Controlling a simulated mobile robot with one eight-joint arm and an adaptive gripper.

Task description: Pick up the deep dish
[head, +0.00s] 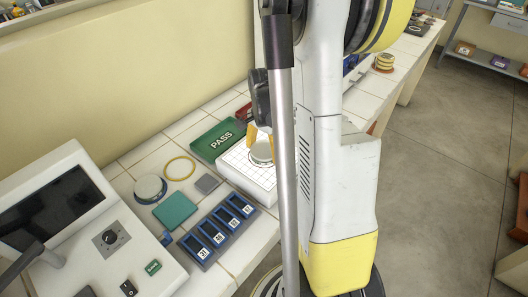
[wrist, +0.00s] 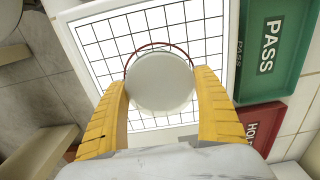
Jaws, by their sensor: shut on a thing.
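The deep dish (wrist: 160,82) is a round, pale, whitish dish with a thin dark red ring around its far side in the wrist view. It is between the two yellow fingers of my gripper (wrist: 161,95), which are shut on it from both sides. The dish is over the white lit grid plate (wrist: 203,32); I cannot tell whether it touches the plate. In the head view the dish (head: 261,152) shows beside a yellow finger of my gripper, over the white grid box (head: 236,163), partly hidden by my arm.
A green PASS tray (head: 217,141) lies behind the grid box, with a red HOLD tray (wrist: 259,124) beside it. A blue slotted rack (head: 217,231), a teal block (head: 174,211), a yellow ring (head: 180,168) and a round lidded dish (head: 150,188) are nearby. A console (head: 75,225) stands at left.

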